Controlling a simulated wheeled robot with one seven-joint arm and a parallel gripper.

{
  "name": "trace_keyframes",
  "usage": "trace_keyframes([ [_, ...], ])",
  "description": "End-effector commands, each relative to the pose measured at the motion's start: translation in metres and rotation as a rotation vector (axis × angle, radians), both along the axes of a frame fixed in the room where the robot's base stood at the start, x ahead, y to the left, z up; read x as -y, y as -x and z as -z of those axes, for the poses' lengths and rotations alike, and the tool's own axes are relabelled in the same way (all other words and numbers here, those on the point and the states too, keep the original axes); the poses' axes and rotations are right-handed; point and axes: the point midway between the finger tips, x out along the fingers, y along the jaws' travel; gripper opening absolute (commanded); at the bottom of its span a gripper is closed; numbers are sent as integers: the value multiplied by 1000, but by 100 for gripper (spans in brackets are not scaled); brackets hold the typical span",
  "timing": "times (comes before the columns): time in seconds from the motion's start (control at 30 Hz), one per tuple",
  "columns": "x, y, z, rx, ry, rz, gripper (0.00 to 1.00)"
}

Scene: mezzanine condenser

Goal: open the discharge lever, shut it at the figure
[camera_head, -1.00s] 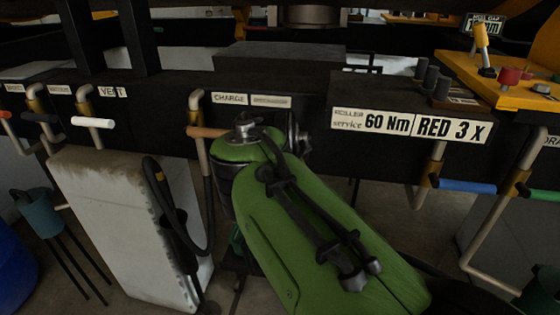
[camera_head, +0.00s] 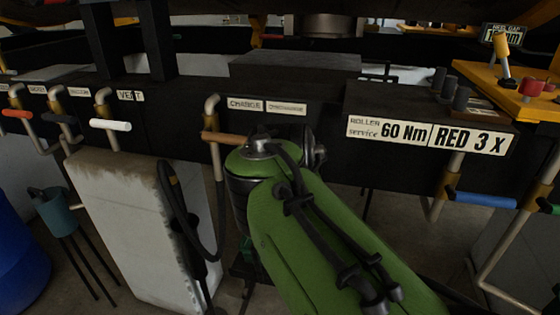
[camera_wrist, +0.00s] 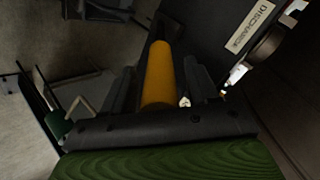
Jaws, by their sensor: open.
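In the wrist view a yellow cylindrical handle (camera_wrist: 160,72) lies between the two dark fingers of my gripper (camera_wrist: 160,85). The fingers are open, one on each side of it; I cannot tell whether either touches it. A plate reading DISCHARGE (camera_wrist: 251,28) is on the dark panel to its upper right. In the head view my green arm hides my gripper and the yellow handle. A small plate (camera_head: 286,107) beside the CHARGE plate (camera_head: 246,104) is too small to read surely. A display (camera_head: 507,34) at the upper right shows a figure that I cannot read fully.
An orange-brown lever (camera_head: 222,138) is under the CHARGE plate. A white lever (camera_head: 110,125) is further left, a blue lever (camera_head: 482,199) right. A pale block (camera_head: 125,220) stands below the panel at left.

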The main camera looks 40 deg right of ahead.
Motion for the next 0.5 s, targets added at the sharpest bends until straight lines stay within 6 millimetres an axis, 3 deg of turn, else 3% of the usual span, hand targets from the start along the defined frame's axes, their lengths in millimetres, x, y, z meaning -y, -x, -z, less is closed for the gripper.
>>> trace_keyframes([
  [0.17, -16, 11, -19, 5, 2, -5, 59],
  [0.5, -75, 58, -80, 4, 2, -2, 59],
])
